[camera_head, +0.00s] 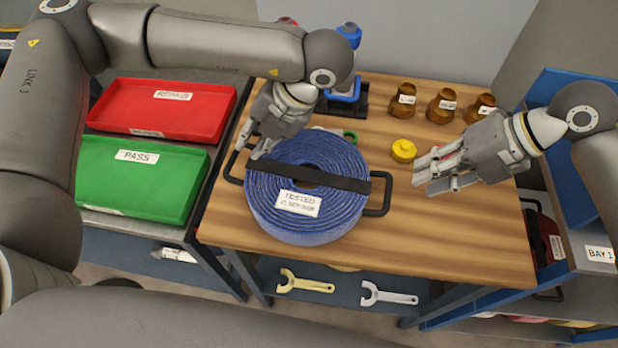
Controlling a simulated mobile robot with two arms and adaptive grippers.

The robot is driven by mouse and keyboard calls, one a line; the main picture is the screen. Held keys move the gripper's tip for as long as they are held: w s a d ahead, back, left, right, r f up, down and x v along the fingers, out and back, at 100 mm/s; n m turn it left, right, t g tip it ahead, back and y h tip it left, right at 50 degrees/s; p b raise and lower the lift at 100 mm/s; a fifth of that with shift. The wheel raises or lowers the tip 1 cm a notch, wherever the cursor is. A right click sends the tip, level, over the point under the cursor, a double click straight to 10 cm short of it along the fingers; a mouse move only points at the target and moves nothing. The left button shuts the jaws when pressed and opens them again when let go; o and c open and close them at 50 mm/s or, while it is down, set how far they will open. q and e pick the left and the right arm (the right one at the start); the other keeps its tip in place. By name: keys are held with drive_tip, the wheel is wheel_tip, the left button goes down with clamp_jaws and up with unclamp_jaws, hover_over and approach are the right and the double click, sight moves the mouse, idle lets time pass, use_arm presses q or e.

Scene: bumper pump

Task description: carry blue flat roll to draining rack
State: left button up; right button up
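The blue flat roll (307,217) lies on the wooden table, a coiled hose with a black strap across its top and a white "TESTED" label. A black handle loop sticks out on each side of it. My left gripper (258,148) is at the roll's upper left, close to the left handle (232,167); whether it grips anything is unclear. My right gripper (420,173) is open and empty, to the right of the roll above the table. The draining rack cannot be identified for certain; a blue rack labelled "BAY 1" (601,253) stands at the right edge.
Red (125,118) and green (90,180) trays stand at left. Several brass fittings (402,102) and a yellow cap (403,150) sit on the table (440,230). A blue device (347,95) stands behind the roll.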

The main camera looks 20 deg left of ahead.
sight(233, 157)
use_arm(q)
drive_tip(key=shift+w+a+r, duration=0.15)
drive_tip(key=shift+a+r, duration=0.05)
drive_tip(key=shift+a, duration=0.1)
